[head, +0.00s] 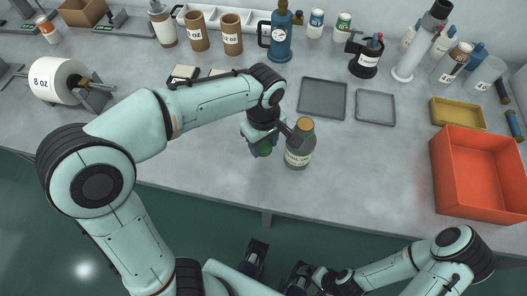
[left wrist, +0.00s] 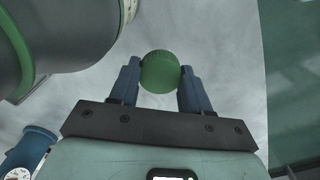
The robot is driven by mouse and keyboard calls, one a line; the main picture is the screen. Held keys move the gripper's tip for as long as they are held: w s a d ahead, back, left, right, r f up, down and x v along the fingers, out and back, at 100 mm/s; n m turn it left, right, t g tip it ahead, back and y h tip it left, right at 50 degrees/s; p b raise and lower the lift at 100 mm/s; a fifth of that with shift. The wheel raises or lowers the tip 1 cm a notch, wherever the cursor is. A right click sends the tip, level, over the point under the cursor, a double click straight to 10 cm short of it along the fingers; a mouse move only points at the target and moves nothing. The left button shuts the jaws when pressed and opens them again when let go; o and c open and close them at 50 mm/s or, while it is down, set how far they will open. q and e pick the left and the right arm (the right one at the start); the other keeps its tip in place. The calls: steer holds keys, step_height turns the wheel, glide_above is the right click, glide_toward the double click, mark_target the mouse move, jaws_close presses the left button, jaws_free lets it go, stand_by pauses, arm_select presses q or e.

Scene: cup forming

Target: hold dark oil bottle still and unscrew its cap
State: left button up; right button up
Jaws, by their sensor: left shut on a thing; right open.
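In the left wrist view a large dark bottle-like body with a green band (left wrist: 38,42) fills the upper left. My left gripper (head: 264,147) is just left of the bottle, apart from its top. It is shut on a round green thing (left wrist: 160,72) that looks like a cap, held between the two blue fingertips.
Two grey trays (head: 323,98) lie behind the bottle. A red-orange bin (head: 480,173) and a yellow tray (head: 457,114) are at the right. A blue jug (head: 281,38), brown cups (head: 232,35) and several bottles line the back. The front table surface is mostly clear.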

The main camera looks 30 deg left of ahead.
mark_target(263, 152)
arm_select(q)
steer(key=shift+f+b, duration=0.45)
steer(key=shift+f, duration=1.9)
steer(key=shift+f, duration=0.15)
steer(key=o, duration=1.2)
step_height(263, 152, up, 12)
steer(key=shift+r+p, duration=0.2)
steer(key=shift+p, duration=1.05)
